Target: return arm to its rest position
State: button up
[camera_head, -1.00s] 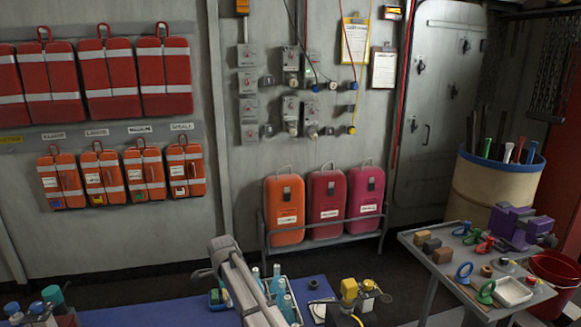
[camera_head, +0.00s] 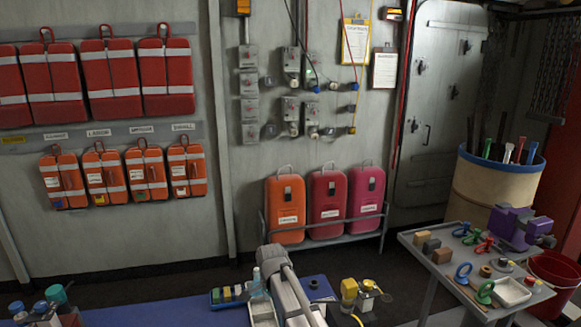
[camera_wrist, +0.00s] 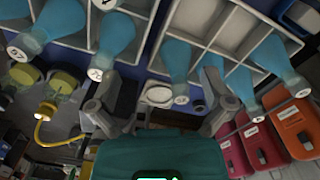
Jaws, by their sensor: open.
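My arm (camera_head: 287,290) reaches up over the near bench in the head view. My gripper (camera_wrist: 157,103) shows in the wrist view with its two grey fingers spread wide apart and nothing between them. A white divided tray (camera_wrist: 222,27) with several blue bottles (camera_wrist: 122,42) fills the upper part of the wrist view, beyond the fingers. In the head view my arm covers most of this tray and its bottles. The fingertips are hidden there.
A blue mat (camera_head: 165,312) covers part of the bench. A small rack of coloured blocks (camera_head: 232,293) lies left of my arm, and a yellow fitting (camera_head: 350,290) stands right. A grey side table (camera_head: 425,262) holds tools. Orange and pink cases (camera_head: 328,200) stand by the wall.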

jog(key=s+d+r+n+p, duration=0.1)
jog(key=s+d+n, duration=0.4)
jog(key=s+d, duration=0.3)
jog(key=s+d+r+n, duration=0.1)
jog(key=s+d+n, duration=0.4)
jog(key=d, duration=0.9)
jog(key=shift+s+d+p, duration=0.15)
jog(key=shift+s+p, duration=0.2)
jog(key=shift+s, duration=1.45)
